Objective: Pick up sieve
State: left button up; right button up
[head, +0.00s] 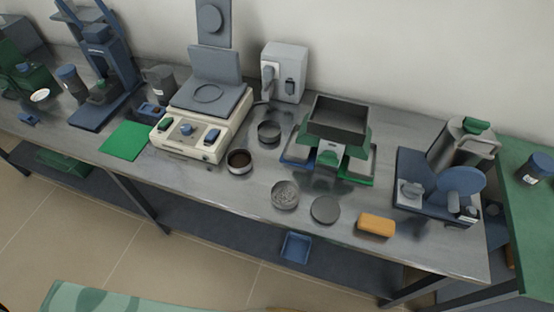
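What looks like the sieve (285,194) is a small round grey pan with a speckled, mesh-like inside. It sits on the grey bench near its front edge, in the middle of the head view. A flat dark grey disc (325,209) lies just to its right, apart from it. A similar-sized grey round pan (268,132) stands further back. Neither of my grippers shows in this view.
A round pot with dark brown contents (239,160) stands left of the sieve, and an orange block (376,225) lies to the right. A green machine with a dark hopper (339,117) stands behind. A blue tray (296,247) is on the lower shelf.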

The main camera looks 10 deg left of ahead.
aim_at(239, 160)
jog(key=j+z, duration=0.5)
jog(key=k+j+z, duration=0.15)
jog(key=z, duration=0.3)
jog(key=k+j+z, duration=0.2)
jog(key=j+z, duration=0.3)
jog(key=k+j, duration=0.15)
